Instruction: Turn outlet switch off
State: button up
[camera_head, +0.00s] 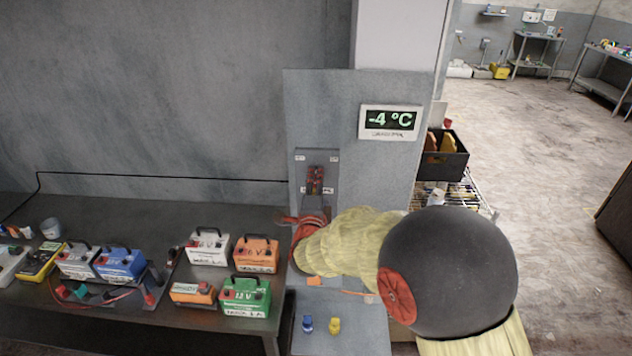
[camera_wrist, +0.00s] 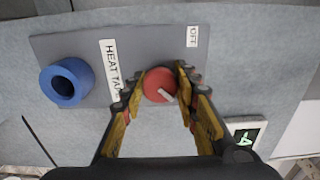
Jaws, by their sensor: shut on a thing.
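A round red knob (camera_wrist: 158,84) with a white mark on its lower right sits on a grey switch plate (camera_wrist: 80,45) in the wrist view. My gripper (camera_wrist: 163,76) has its two fingers on either side of the knob and is shut on it. A label reading "HEAT TA…" (camera_wrist: 112,67), cut off by a finger, lies left of the knob. A small label that seems to read "OFF" (camera_wrist: 193,36) is above right. A blue ring-shaped part (camera_wrist: 67,82) is at the plate's left. In the head view, my arm reaches toward the grey wall panel (camera_head: 330,110) and hides its lower part.
A -4 °C display (camera_head: 390,122) is on the panel's right. A dark bench (camera_head: 200,320) with several battery-like boxes stands at left. A blue (camera_head: 307,324) and a yellow (camera_head: 334,326) piece stand on the ledge below. Open floor (camera_head: 540,125) lies at right.

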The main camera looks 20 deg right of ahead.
jog(key=shift+c, duration=0.8)
jog(key=shift+f, duration=0.1)
jog(key=n+b, duration=0.3)
jog(key=shift+n, duration=0.4)
jog(key=n+b, duration=0.1)
jog(key=n, duration=0.3)
jog(key=shift+n+b, duration=0.3)
jog(key=shift+b, duration=0.1)
jog(key=n, duration=0.5)
jog(key=shift+n+p, duration=0.4)
jog(key=shift+n, duration=1.9)
jog(key=o, duration=1.2)
jog(key=shift+c, duration=0.2)
